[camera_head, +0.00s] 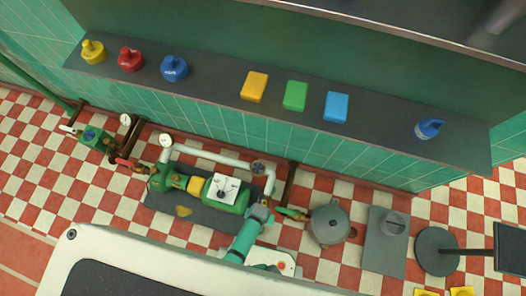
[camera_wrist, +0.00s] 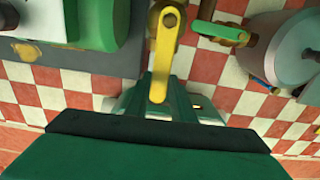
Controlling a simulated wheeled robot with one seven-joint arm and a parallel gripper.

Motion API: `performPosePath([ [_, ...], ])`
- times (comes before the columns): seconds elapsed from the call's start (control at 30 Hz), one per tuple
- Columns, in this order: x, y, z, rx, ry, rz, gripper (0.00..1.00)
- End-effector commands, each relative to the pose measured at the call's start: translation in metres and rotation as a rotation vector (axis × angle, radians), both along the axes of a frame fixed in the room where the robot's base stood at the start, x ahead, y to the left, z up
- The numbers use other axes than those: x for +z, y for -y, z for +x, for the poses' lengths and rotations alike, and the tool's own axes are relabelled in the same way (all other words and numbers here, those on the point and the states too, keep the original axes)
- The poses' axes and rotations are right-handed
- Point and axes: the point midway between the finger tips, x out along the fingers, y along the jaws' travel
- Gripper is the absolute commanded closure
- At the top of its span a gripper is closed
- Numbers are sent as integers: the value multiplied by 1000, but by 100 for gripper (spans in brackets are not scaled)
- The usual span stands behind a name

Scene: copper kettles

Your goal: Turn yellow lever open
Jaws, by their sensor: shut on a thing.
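The yellow lever (camera_wrist: 163,58) shows in the wrist view, running from its round pivot at the top down toward my gripper (camera_wrist: 158,98). My gripper is shut on the lever's free end, with the fingers on either side of it. In the head view my gripper (camera_head: 262,213) is at the right end of the green pump, beside the white pipe. There the yellow lever is hidden behind my gripper and arm.
A green lever (camera_wrist: 220,32) is just right of the yellow one, also in the head view (camera_head: 292,213). A grey pot (camera_head: 328,224) stands further right. The green pump (camera_head: 224,193) is close on the left. Checkered floor lies in front.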

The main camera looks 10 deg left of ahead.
Motion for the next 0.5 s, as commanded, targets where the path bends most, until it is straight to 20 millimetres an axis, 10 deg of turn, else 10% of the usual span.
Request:
performPosePath([
  [0.5,0,-4,-2,-45,-6,4,100],
])
